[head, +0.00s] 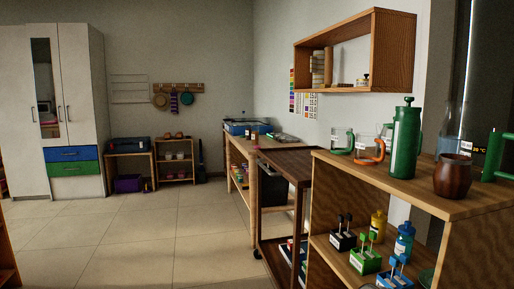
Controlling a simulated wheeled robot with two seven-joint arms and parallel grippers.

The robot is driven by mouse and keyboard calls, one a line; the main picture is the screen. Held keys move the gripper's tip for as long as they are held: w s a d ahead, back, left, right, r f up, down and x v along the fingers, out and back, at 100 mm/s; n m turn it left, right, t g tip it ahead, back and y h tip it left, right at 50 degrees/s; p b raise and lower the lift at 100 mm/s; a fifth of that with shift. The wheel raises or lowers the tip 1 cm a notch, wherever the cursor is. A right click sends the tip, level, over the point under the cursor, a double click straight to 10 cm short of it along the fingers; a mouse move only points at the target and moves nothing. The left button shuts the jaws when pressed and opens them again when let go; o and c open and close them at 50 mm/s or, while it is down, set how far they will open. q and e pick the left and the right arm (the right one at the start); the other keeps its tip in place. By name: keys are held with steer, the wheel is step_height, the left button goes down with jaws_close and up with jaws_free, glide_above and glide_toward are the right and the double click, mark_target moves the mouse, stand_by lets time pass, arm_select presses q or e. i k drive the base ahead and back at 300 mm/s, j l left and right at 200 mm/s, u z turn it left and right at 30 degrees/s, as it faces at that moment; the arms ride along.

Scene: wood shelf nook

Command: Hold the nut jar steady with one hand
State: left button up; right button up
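I cannot single out the nut jar for certain. A rounded dark brown pot (453,177) stands upright on the near right wooden shelf top (400,187). Behind it is a clear glass vessel (451,128). A tall green lidded canister (405,142) stands to their left. Clear mugs with a green handle (350,142) and an orange handle (380,152) stand further left. Neither of my grippers shows in the head view, and nothing here is being held.
A green container (495,157) stands at the right edge. Below, the shelf holds bottles (404,242) and small coloured caddies (365,261). A wooden wall shelf (402,50) hangs above. A dark cart (286,165) stands left of the unit. The tiled floor (140,235) is open.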

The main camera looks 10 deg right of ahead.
mark_target(255, 127)
steer(key=u, duration=0.35)
steer(key=i, duration=5.15)
steer(key=l+z, duration=0.15)
steer(key=z, duration=1.9)
